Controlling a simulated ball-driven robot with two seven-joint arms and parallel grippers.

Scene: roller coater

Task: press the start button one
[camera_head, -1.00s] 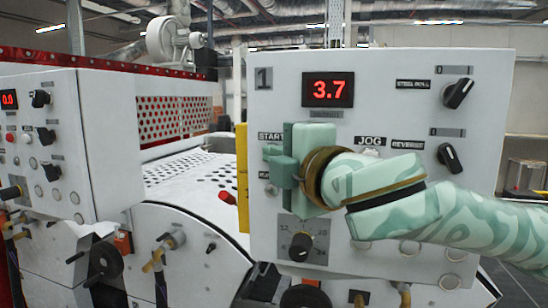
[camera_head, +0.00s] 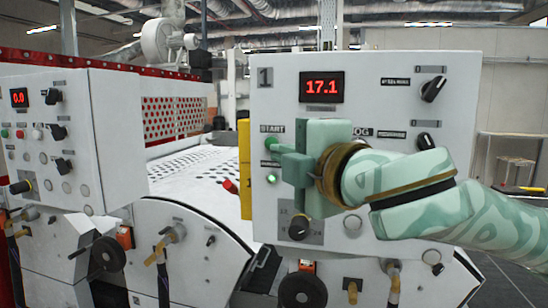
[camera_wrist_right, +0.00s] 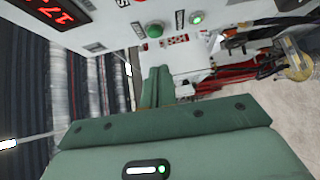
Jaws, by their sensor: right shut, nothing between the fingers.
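The green start button (camera_head: 271,143) sits under the START label on the white control panel (camera_head: 375,80) marked 1. My right gripper (camera_head: 276,149) is shut and empty, its fingertips pointing at the panel just beside the button. In the right wrist view the shut fingers (camera_wrist_right: 157,72) point toward the green button (camera_wrist_right: 155,30), with a gap in the picture between them; I cannot tell whether they touch. A round green light (camera_head: 271,179) below the button is lit, and it also shows in the wrist view (camera_wrist_right: 197,18). My left gripper is not in view.
The panel's red display (camera_head: 322,87) reads 17.1. Black knobs (camera_head: 433,88) sit at the panel's right, and a dial (camera_head: 299,228) is below my gripper. A yellow strip (camera_head: 244,168) runs along the panel's left edge. A second panel (camera_head: 115,130) with display 0.0 stands left.

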